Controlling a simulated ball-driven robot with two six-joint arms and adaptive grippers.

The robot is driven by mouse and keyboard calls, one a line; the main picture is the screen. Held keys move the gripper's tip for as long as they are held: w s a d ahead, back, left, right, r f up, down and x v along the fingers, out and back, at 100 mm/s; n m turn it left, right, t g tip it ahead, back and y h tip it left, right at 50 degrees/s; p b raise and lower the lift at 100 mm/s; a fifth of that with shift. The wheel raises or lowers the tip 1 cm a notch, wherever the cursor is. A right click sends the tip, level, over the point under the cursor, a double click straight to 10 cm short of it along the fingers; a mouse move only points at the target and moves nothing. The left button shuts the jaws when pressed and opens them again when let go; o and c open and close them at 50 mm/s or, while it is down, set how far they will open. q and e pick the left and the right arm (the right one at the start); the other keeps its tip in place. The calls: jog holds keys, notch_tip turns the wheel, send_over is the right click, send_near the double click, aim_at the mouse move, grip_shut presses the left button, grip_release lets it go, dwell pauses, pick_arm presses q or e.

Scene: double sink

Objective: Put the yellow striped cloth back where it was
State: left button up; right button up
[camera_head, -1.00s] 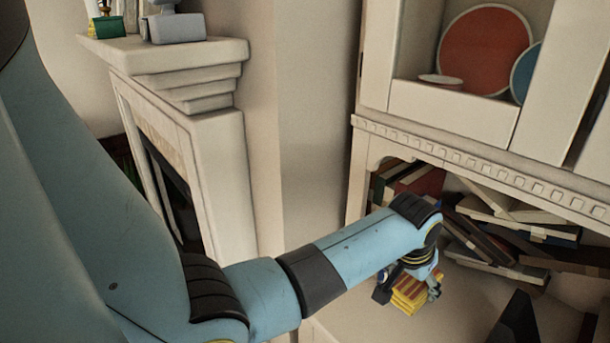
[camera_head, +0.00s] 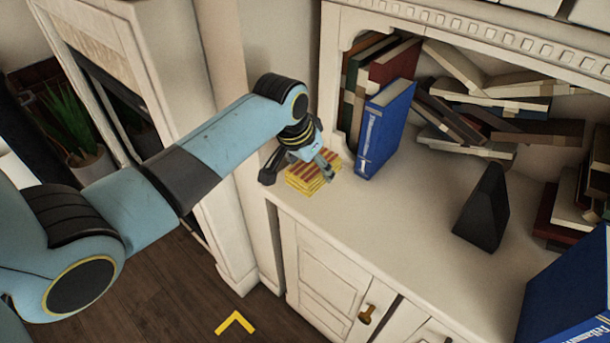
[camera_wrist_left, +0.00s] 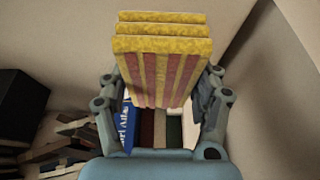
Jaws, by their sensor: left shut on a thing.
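The yellow striped cloth (camera_head: 312,184) is a folded, layered stack with red stripes. It is at the left end of the white cabinet's counter (camera_head: 400,225). My left gripper (camera_head: 300,168) is over it, with a finger on each side. In the left wrist view the cloth (camera_wrist_left: 160,72) sits between the two fingers of my left gripper (camera_wrist_left: 163,95), which is shut on it. I cannot tell whether the cloth touches the counter. My right gripper is not in view.
A blue book (camera_head: 385,128) stands upright just right of the cloth, beside other upright books (camera_head: 392,65). Piled books (camera_head: 490,110) lie further right. A black wedge-shaped object (camera_head: 485,208) stands on the counter. The counter between is clear; its left edge is close to the cloth.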

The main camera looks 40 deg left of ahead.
pick_arm(q)
jog(key=shift+a+f, duration=0.5)
jog(key=shift+a, duration=0.2)
jog(key=shift+f, duration=2)
jog(key=shift+f, duration=0.15)
jog(key=o, duration=1.2)
jog(key=shift+c, duration=0.2)
